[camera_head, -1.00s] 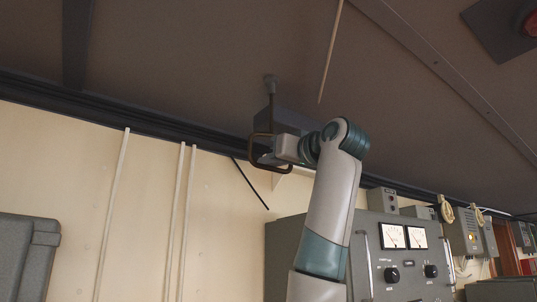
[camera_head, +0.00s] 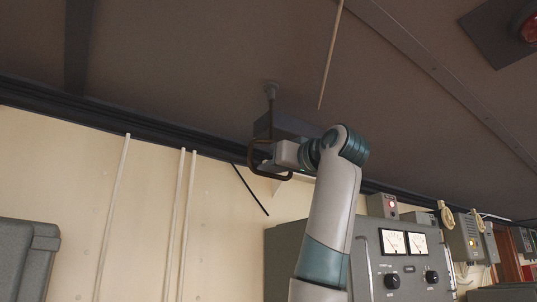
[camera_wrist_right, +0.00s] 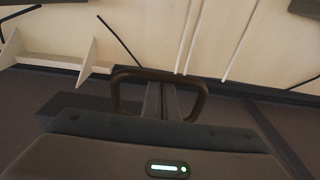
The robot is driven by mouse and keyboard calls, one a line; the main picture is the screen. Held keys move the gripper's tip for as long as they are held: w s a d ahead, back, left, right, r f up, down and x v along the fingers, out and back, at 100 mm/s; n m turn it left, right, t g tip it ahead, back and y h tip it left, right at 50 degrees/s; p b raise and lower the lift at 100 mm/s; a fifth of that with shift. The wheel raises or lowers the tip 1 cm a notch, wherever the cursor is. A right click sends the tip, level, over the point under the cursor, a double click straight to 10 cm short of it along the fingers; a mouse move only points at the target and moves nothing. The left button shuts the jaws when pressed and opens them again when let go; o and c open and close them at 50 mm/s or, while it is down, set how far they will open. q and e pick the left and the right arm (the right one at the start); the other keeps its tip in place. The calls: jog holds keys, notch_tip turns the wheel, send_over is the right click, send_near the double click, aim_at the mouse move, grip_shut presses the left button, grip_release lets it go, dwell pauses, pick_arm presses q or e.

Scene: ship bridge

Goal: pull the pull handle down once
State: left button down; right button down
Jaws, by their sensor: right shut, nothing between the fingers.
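The pull handle (camera_head: 252,160) is a dark brown loop hanging under the ceiling below a small round mount. It also shows in the wrist view as a rounded bar (camera_wrist_right: 142,74). My right gripper (camera_head: 270,160) is at the loop from the right. In the wrist view its two fingers (camera_wrist_right: 162,98) are together and lie within the loop's outline, with the top bar just beyond their tips. Nothing shows between them. I cannot tell whether they touch the handle. My left gripper is out of view.
A grey box (camera_head: 290,125) sits at the ceiling behind the handle. Thin pale pipes (camera_head: 182,215) run up the wall. A pale rod (camera_head: 330,55) hangs from the ceiling. The wall left of the handle is mostly open.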

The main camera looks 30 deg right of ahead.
jog(key=shift+r+p, duration=1.25)
jog(key=shift+r, duration=0.55)
jog(key=shift+s+f+b, duration=0.2)
jog(key=shift+s+b, duration=0.2)
jog(key=shift+b, duration=0.05)
jog(key=s+f+b, duration=0.1)
jog(key=s+b, duration=0.4)
jog(key=s, duration=0.3)
jog(key=shift+d+f+b, duration=0.3)
jog(key=shift+d+b, duration=0.05)
dwell(0.6)
